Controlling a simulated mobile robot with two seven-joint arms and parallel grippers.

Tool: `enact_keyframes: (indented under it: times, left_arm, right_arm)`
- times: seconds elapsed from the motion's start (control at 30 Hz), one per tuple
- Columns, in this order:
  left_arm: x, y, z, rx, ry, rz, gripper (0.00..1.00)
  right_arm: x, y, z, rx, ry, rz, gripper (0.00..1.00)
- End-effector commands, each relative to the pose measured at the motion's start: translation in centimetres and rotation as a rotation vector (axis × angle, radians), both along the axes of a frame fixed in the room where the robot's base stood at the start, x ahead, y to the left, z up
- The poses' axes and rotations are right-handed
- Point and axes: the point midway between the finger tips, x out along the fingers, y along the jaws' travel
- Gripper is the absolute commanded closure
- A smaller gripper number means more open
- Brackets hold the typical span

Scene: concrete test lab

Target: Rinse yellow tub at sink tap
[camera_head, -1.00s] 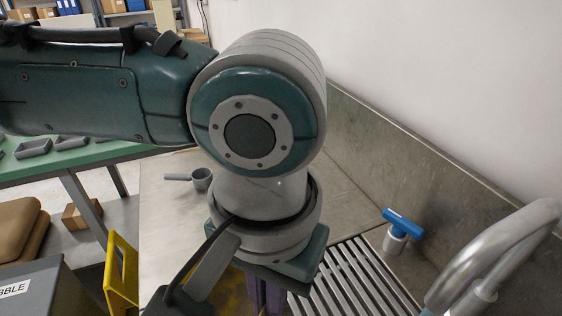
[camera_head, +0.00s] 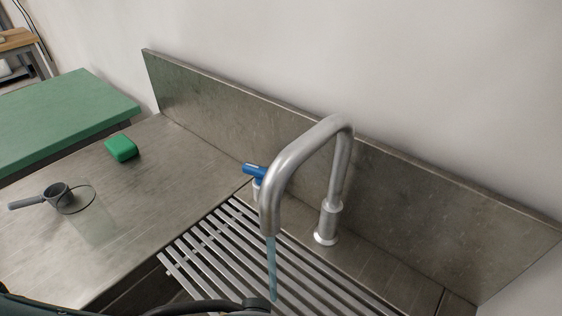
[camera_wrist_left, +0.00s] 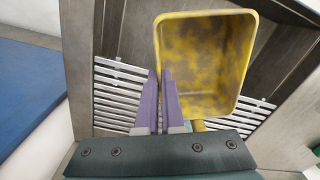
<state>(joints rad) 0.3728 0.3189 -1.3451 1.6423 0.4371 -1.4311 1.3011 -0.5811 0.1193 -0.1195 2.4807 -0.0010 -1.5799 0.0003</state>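The yellow tub (camera_wrist_left: 205,65) shows in the left wrist view, its open inside facing the camera and blotched with dark smudges. My left gripper (camera_wrist_left: 166,75) has its purple fingers close together on the tub's left wall, one finger inside and one outside. The metal sink tap (camera_head: 300,150) arches over the slatted grate in the head view. A thin bluish stream of water (camera_head: 272,268) falls from its spout. The blue tap handle (camera_head: 254,169) is behind the spout. The tub is hidden in the head view. My right gripper is not in view.
A slatted metal grate (camera_head: 215,235) covers the basin. A steel backsplash (camera_head: 400,200) runs behind the tap. A green table (camera_head: 60,115) stands at left.

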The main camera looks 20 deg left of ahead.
Motion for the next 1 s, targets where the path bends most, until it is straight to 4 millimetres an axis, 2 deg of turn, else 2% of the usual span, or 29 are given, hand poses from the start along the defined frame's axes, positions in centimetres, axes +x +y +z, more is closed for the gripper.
enact_keyframes:
  times: [0.03, 0.63, 1.0]
  left_arm:
    - [0.7, 0.1, -0.6, 0.000, -0.005, 0.000, 1.00]
    - [7.2, 0.6, -1.9, -0.001, -0.005, -0.001, 1.00]
    - [10.3, 0.9, -2.1, 0.000, -0.001, 0.000, 1.00]
  right_arm:
    - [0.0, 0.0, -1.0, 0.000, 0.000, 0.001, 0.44]
    - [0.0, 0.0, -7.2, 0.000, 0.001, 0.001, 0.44]
    - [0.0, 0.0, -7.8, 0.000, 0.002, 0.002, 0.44]
